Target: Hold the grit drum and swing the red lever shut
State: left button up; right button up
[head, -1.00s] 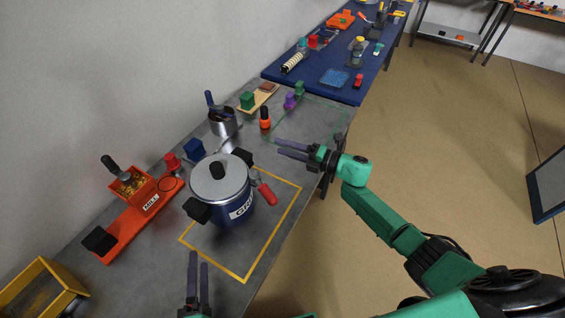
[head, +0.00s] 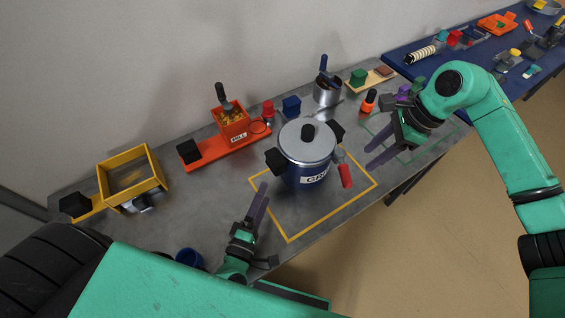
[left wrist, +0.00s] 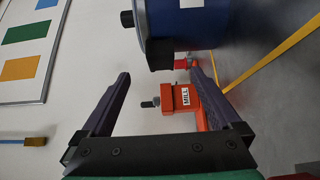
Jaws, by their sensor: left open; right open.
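The grit drum (head: 305,172) is a blue pot with a grey lid, black side handles and a partly visible white label. It stands upright inside the yellow outline on the grey bench. The red lever (head: 346,176) sticks out at the drum's right side, pointing down toward the front. My left gripper (head: 259,195) is open and empty, left of and in front of the drum, apart from it. In the left wrist view, the blue drum (left wrist: 188,24) shows at the top, beyond the open fingers. My right gripper (head: 374,152) is open and empty, to the right of the lever.
An orange mill (head: 232,123) stands behind left of the drum. A yellow frame (head: 131,174) is at the far left, with a blue cup (head: 188,258) near the front edge. A metal container (head: 326,92) and an orange-black bottle (head: 368,103) stand behind. Bare bench lies left of the drum.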

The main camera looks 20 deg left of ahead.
aim_at(274, 172)
pick_arm(q)
jog(key=w, duration=1.1)
jog(key=shift+w+d, duration=0.15)
jog(key=shift+d, duration=0.15)
grip_shut()
